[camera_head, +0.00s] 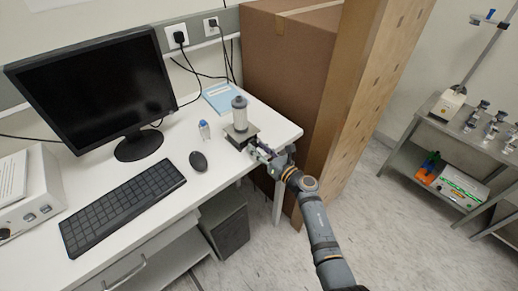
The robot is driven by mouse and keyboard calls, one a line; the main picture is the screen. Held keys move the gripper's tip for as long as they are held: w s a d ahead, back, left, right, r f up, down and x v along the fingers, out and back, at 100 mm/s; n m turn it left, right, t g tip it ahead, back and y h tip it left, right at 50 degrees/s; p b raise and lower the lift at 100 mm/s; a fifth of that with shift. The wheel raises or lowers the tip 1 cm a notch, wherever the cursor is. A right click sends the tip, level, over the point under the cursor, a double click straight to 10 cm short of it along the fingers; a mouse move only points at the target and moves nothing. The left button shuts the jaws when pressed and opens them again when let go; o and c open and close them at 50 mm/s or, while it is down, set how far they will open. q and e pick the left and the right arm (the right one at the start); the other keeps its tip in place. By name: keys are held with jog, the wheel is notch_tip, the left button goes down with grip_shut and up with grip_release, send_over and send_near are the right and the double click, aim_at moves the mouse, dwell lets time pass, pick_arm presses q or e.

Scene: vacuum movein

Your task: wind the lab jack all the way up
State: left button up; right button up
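The lab jack (237,141) sits low on the white desk near its right end. A clear cylindrical vessel with a grey top (240,115) stands upright on it. My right gripper (258,152) is at the jack's front right side, by the desk's front edge, with its arm coming in from the lower right. The fingers are small and overlap the jack's near side, so I cannot tell whether they are open or shut on its knob. The knob is not clearly visible. My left gripper is not in view.
A large cardboard box (285,70) stands behind the desk's right end. A steel shelf (450,130) is far right.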

jog(key=shift+o, duration=0.5)
jog(key=shift+s+d, duration=0.2)
jog(key=shift+s, duration=0.05)
jog(key=v, duration=1.1)
jog(key=shift+s, duration=0.1)
